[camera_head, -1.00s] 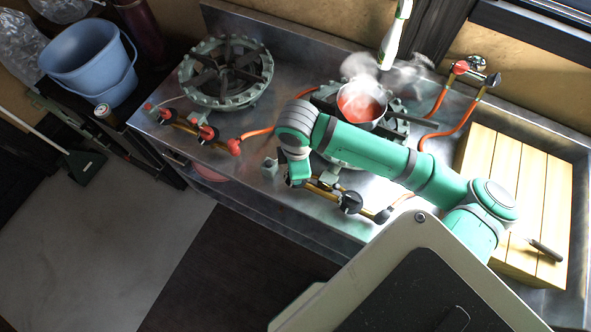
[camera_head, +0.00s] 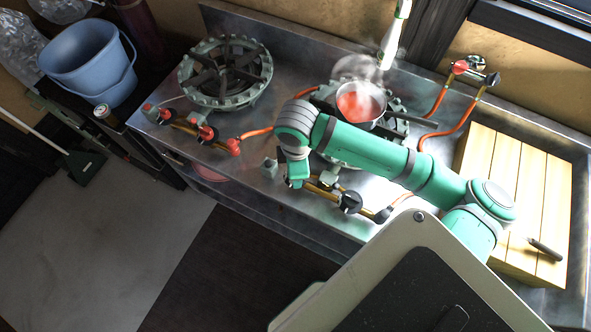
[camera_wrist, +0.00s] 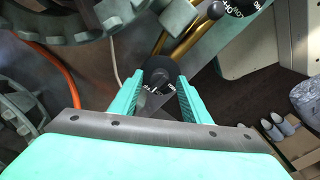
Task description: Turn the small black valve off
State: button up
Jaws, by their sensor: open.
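A small black valve (camera_wrist: 157,70) with white marks on its round plate sits between my fingertips in the wrist view. It is on the brass pipe (camera_wrist: 196,45) at the front of the right burner. My gripper (camera_wrist: 160,88) is open, with one green finger on each side of the knob. I cannot tell whether the fingers touch it. In the head view my gripper (camera_head: 297,183) is low at the counter's front edge and hides this valve. A second black knob (camera_head: 350,202) shows just to its right on the same pipe.
A steaming pot (camera_head: 360,103) with red contents stands on the right burner (camera_head: 345,150), behind my arm. Orange hoses (camera_head: 259,132) run along the counter. The left burner (camera_head: 226,72) is empty. A wooden slatted board (camera_head: 505,170) lies at right.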

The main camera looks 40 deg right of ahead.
notch_tip(320, 180, up, 11)
jog(key=shift+s+a+f, duration=0.15)
jog(key=shift+s, duration=0.1)
dwell(0.7)
